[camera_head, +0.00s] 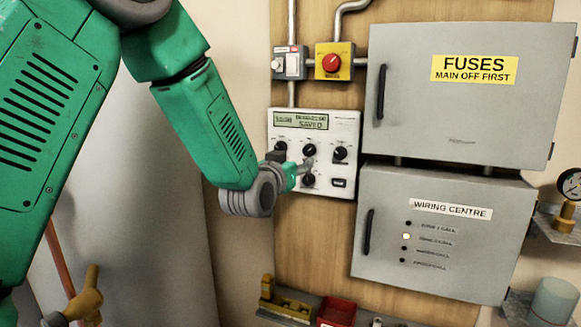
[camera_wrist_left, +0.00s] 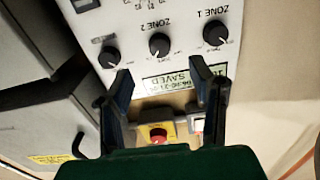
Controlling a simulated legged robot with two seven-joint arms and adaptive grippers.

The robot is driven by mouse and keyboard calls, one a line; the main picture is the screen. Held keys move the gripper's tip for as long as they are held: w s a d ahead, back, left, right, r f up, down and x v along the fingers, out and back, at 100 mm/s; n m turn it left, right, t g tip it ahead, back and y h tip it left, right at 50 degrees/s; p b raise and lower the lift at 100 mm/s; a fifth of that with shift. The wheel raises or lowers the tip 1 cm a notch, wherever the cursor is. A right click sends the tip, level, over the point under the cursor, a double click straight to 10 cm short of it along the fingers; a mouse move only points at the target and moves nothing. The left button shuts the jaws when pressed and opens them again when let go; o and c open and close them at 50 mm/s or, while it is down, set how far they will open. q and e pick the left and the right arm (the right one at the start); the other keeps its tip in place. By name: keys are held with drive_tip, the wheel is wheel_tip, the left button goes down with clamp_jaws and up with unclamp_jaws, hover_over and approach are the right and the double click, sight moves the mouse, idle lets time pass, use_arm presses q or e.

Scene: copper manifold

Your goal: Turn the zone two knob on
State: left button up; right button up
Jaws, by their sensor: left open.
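The white control panel (camera_head: 343,119) is on the wooden board, with a display reading "SAVED" and several black knobs. The zone two knob (camera_head: 309,150) is the middle one of the upper row. In the left wrist view the panel appears upside down, and the knob (camera_wrist_left: 159,43) sits by the "ZONE 2" label, between the zone one knob (camera_wrist_left: 215,34) and another knob (camera_wrist_left: 108,57). My left gripper (camera_head: 295,166) is at the panel, just below the upper knobs. In the wrist view its fingers (camera_wrist_left: 165,76) are wide apart and empty.
A grey fuses cabinet (camera_head: 455,110) and a wiring centre box (camera_head: 435,255) stand right of the panel. One lamp (camera_head: 406,236) on the box is lit. A red switch on a yellow box (camera_head: 333,62) is above. A shelf with a red bin (camera_head: 337,313) is below.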

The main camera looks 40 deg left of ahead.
use_arm(q)
drive_tip(key=shift+v, duration=1.7)
drive_tip(key=shift+f, duration=0.1)
